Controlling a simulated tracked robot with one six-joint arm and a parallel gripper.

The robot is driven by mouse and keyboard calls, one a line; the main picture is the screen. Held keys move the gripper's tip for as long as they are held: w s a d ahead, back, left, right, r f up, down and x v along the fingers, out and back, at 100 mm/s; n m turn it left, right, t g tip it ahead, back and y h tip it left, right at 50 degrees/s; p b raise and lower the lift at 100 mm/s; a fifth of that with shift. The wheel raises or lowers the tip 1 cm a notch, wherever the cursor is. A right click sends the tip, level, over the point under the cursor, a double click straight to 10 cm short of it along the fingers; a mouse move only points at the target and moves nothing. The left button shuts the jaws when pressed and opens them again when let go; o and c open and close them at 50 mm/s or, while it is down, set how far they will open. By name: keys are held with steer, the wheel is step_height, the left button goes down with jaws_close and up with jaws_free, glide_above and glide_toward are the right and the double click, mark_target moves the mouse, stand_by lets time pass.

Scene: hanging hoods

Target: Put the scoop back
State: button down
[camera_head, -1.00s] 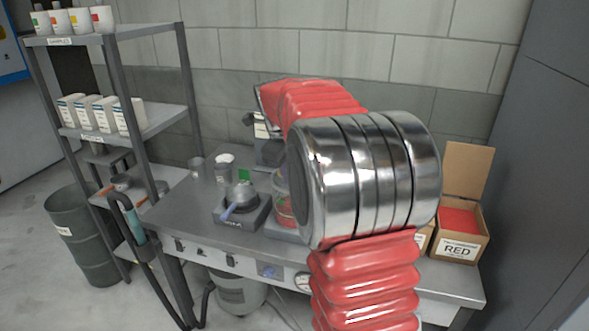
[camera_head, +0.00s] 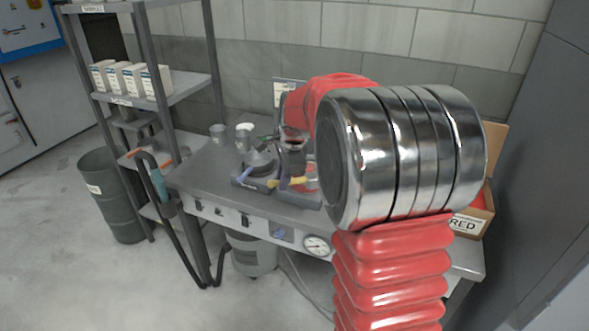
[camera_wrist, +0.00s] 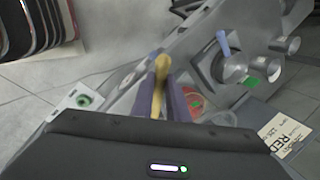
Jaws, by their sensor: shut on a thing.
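My gripper (camera_head: 289,168) hangs low over the grey bench (camera_head: 292,215), with dark purple fingers pointing down. It is shut on the scoop, whose yellow handle (camera_head: 301,182) sticks out at the fingertips. In the wrist view the yellow handle (camera_wrist: 158,92) lies between the two fingers (camera_wrist: 162,103); the scoop's bowl cannot be made out. Red material in a container (camera_wrist: 195,106) shows just right of the fingers, partly hidden by them. An open cardboard box labelled RED (camera_head: 468,226) stands at the bench's right end, mostly hidden by my arm.
A metal pan (camera_head: 261,158) with a blue handle sits on a dark square base left of my gripper. Small metal cups (camera_head: 218,133) stand behind it. A grey shelf rack (camera_head: 190,85) with white boxes rises at the left. The bench's front left top is clear.

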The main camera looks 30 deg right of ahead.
steer(key=a+f+n+g+y, duration=0.2)
steer(key=a+f+n, duration=0.3)
steer(key=a+n, duration=0.3)
steer(key=s+a+f+n+g+y, duration=0.1)
steer(key=a+f+n+g, duration=0.1)
steer(key=a+f+n, duration=0.4)
steer(key=a+n, duration=0.3)
steer(key=n, duration=0.3)
steer(key=shift+s+a+y, duration=0.25)
steer(key=shift+s+y, duration=0.05)
steer(key=shift+y, duration=0.1)
steer(key=shift+s, duration=0.1)
